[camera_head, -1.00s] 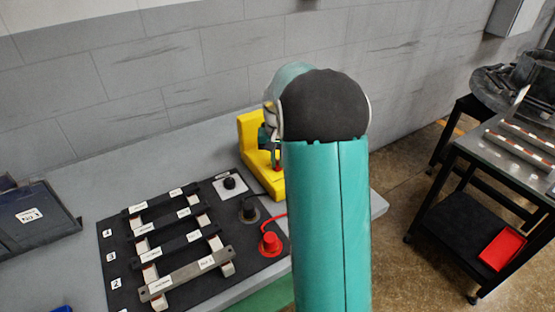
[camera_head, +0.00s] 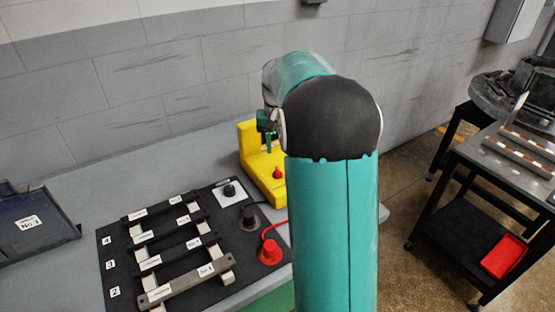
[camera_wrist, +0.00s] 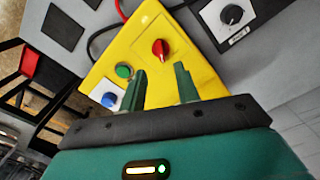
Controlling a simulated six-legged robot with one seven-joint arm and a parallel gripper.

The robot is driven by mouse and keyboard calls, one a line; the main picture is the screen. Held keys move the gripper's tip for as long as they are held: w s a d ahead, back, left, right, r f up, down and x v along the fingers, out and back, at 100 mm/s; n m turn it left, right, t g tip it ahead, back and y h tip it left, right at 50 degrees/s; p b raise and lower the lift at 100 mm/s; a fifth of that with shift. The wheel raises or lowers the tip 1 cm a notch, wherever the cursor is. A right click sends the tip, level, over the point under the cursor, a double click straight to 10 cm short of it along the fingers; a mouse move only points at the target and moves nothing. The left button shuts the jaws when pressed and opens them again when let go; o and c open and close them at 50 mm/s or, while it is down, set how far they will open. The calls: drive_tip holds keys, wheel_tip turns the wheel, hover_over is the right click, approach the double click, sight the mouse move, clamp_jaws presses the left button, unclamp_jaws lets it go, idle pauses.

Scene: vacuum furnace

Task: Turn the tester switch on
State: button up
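The tester is a yellow box (camera_head: 252,160) on the grey bench, partly hidden behind my arm in the head view. In the wrist view its yellow face (camera_wrist: 184,65) carries a red knob (camera_wrist: 160,50), a green round button (camera_wrist: 124,71) and a blue button (camera_wrist: 109,99) on a white plate. The red knob also shows in the head view (camera_head: 277,173). My gripper (camera_wrist: 160,78) has its two green fingers apart with nothing between them. The fingertips point at the yellow face, just short of the red knob. Whether they touch the face cannot be told.
A black board (camera_head: 120,268) with labelled bars lies left of the tester. It bears a black knob on a white plate (camera_head: 230,190) and a red plug (camera_head: 270,252). A dark bin (camera_head: 35,225) stands at the left. A cart (camera_head: 500,165) stands at the right.

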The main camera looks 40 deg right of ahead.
wheel_tip(320, 180, up, 5)
drive_tip(key=shift+r, duration=0.2)
idle(0.5)
drive_tip(key=s+a+r+n+t, duration=0.4)
drive_tip(key=s+a, duration=0.5)
drive_tip(key=a, duration=0.6)
drive_tip(key=s+a+f+n, duration=0.1)
drive_tip(key=s+a, duration=0.4)
drive_tip(key=s, duration=0.2)
drive_tip(key=s+a+f+n+t, duration=0.1)
drive_tip(key=s+a+f, duration=0.1)
drive_tip(key=s+a, duration=0.3)
drive_tip(key=shift+s+f+n+t, duration=0.3)
drive_tip(key=shift+s+n, duration=0.1)
drive_tip(key=shift+s, duration=0.8)
